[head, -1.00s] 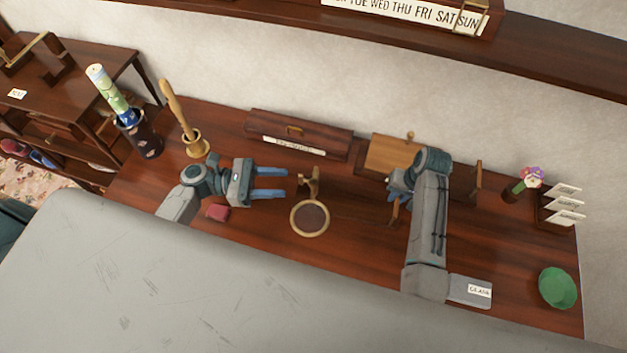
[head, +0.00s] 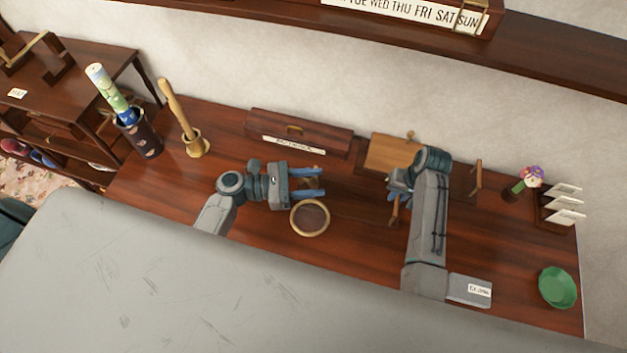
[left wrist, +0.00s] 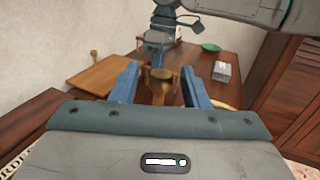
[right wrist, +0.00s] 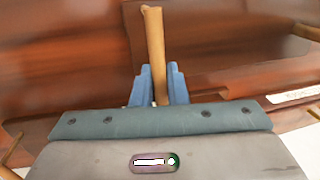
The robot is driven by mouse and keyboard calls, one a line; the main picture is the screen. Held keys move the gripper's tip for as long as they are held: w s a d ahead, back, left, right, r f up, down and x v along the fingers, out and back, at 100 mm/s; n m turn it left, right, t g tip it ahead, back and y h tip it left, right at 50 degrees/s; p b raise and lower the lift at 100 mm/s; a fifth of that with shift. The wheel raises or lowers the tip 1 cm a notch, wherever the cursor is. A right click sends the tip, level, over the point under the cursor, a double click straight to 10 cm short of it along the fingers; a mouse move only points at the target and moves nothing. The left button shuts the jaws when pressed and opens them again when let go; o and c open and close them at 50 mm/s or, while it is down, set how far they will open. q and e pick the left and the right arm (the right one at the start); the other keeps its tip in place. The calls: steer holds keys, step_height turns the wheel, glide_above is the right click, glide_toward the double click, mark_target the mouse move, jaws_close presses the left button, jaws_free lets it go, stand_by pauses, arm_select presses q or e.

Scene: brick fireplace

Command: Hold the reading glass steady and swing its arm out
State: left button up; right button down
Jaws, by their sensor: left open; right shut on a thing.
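The reading glass (head: 310,218) is a round lens in a pale wooden ring, low over the desk. In the left wrist view, a wooden post with a round top (left wrist: 161,75) stands between the fingers of my left gripper (left wrist: 161,84). In the head view, my open left gripper (head: 320,181) is just behind the ring and hides most of that post. Part of the ring shows beyond a finger in the left wrist view (left wrist: 222,104). My right gripper (head: 393,194) is shut on an upright wooden rod (right wrist: 153,40); I cannot tell what it joins.
A light wooden board (head: 392,153) lies behind my right gripper, with a wooden post (head: 478,176) to its right. A long dark box (head: 300,133) stands at the back.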

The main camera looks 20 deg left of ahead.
arm_select(q)
steer(key=shift+w+d, duration=0.1)
steer(key=shift+d, duration=0.2)
jaws_close()
steer(key=shift+a+m+g+h, duration=0.45)
steer(key=shift+m+g, duration=0.35)
steer(key=shift+g, duration=0.4)
jaws_free()
steer(key=shift+a, duration=0.15)
